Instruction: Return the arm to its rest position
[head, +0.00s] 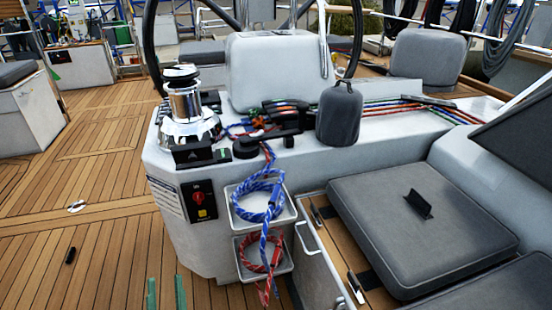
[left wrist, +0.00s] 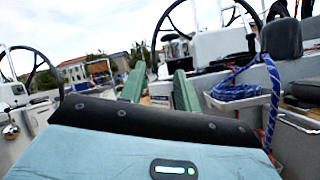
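My left gripper (head: 166,293) shows at the bottom edge of the head view as two green fingertips, apart, with bare deck between them. In the left wrist view the same gripper (left wrist: 158,84) has its green fingers spread and nothing between them. It is in front of the white cockpit console (head: 230,215), to its left, and touches nothing that I can see. The rest of the left arm is out of the head view. My right gripper is in neither view.
The console carries a chrome winch (head: 187,105), a grey covered winch (head: 339,115) and blue rope (head: 260,200) in a white bin. Red rope (head: 262,255) hangs in a lower bin. Grey seat cushions (head: 420,235) lie at right. The teak deck (head: 100,205) at left is mostly clear.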

